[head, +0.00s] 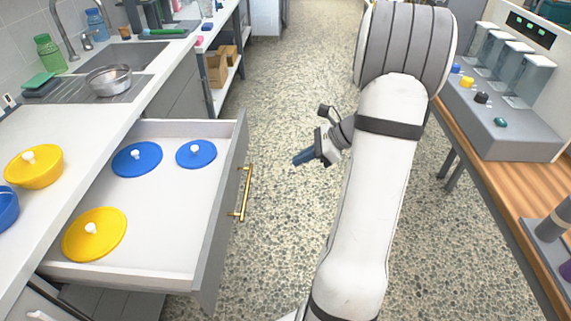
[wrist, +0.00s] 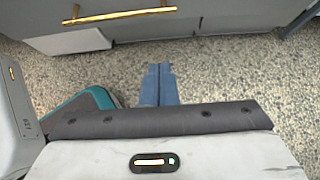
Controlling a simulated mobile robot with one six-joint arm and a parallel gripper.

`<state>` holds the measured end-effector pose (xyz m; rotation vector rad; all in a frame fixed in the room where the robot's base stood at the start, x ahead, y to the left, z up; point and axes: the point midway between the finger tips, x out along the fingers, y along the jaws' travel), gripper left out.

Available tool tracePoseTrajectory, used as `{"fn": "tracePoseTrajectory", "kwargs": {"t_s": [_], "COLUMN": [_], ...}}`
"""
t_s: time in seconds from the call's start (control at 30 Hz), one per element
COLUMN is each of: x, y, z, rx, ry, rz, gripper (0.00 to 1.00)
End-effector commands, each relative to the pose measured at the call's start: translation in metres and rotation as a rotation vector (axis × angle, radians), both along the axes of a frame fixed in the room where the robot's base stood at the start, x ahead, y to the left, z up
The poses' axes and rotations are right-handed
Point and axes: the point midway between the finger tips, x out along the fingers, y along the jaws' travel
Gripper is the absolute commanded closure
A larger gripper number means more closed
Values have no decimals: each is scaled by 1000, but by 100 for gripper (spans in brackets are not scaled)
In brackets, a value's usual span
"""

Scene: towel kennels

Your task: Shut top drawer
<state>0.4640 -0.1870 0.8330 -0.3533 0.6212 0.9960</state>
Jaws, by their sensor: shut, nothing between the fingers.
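The top drawer (head: 170,200) is pulled out from under the counter on the left in the head view. Its grey front (head: 226,200) carries a brass bar handle (head: 243,190). Inside lie two blue lids (head: 137,159) and one yellow lid (head: 95,235). My gripper (head: 302,157) is shut and empty, to the right of the drawer front and apart from it, over the floor. In the wrist view my gripper's blue fingers (wrist: 158,72) are together, and the brass handle (wrist: 118,16) shows beyond them at the top left.
A wooden-topped bench (head: 500,200) with grey dispensers is on the right. Speckled floor (head: 290,90) is open between them.

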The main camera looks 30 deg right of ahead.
Motion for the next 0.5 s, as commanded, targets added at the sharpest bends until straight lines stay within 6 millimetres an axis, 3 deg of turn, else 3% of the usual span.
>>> {"fn": "tracePoseTrajectory", "kwargs": {"t_s": [0.4,0.5], "x": [33,41], "y": [60,73], "z": [-57,-51], "rx": [-1,-3], "ry": [3,-1], "rz": [7,8], "gripper": [100,100]}}
